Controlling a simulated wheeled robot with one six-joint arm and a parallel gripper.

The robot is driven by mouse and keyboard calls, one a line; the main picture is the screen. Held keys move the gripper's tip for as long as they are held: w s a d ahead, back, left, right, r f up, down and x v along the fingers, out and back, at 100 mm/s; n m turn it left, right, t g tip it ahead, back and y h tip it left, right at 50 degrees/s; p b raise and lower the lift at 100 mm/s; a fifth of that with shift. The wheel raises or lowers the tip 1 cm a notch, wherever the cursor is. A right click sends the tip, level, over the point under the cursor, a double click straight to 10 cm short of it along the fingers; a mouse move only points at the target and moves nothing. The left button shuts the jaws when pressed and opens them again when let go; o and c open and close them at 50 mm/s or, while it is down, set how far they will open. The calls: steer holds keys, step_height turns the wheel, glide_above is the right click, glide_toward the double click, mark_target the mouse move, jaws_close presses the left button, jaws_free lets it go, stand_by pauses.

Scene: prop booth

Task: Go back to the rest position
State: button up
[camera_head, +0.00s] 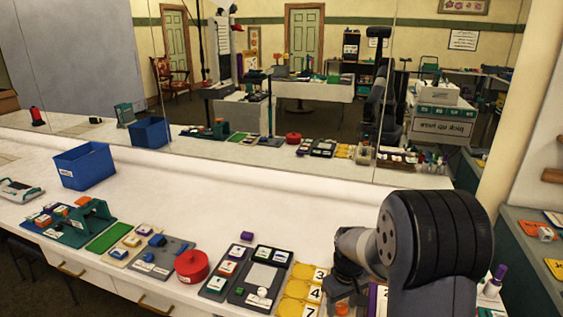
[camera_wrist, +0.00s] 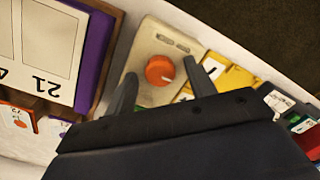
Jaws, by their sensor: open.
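My gripper (camera_wrist: 160,68) shows in the wrist view with its two dark fingers spread apart and nothing between them. Beyond the fingertips is a beige box (camera_wrist: 152,44) with a round orange knob (camera_wrist: 160,70). I cannot tell how far the fingers are from the box. In the head view my arm fills the lower right and hides my gripper and part of the table behind it.
The long white table (camera_head: 200,215) holds a blue bin (camera_head: 85,167), a red round container (camera_head: 191,266), dark trays (camera_head: 240,295) and yellow number cards (camera_head: 297,289). A mirror (camera_head: 300,120) runs along its back. The wrist view shows a purple-edged board (camera_wrist: 96,50).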

stand_by(0.3)
steer(key=shift+r+n, duration=0.3)
step_height(320, 180, up, 10)
step_height(320, 180, down, 11)
steer(key=shift+r+m, duration=0.2)
steer(key=shift+m, duration=0.6)
steer(key=m, duration=0.7)
steer(key=shift+p, duration=0.4)
steer(key=m, duration=0.5)
steer(key=shift+p, duration=0.35)
steer(key=m+p, duration=0.1)
steer(key=m, duration=0.3)
steer(key=shift+r+m, duration=0.1)
steer(key=shift+m, duration=0.2)
steer(key=shift+r, duration=2.2)
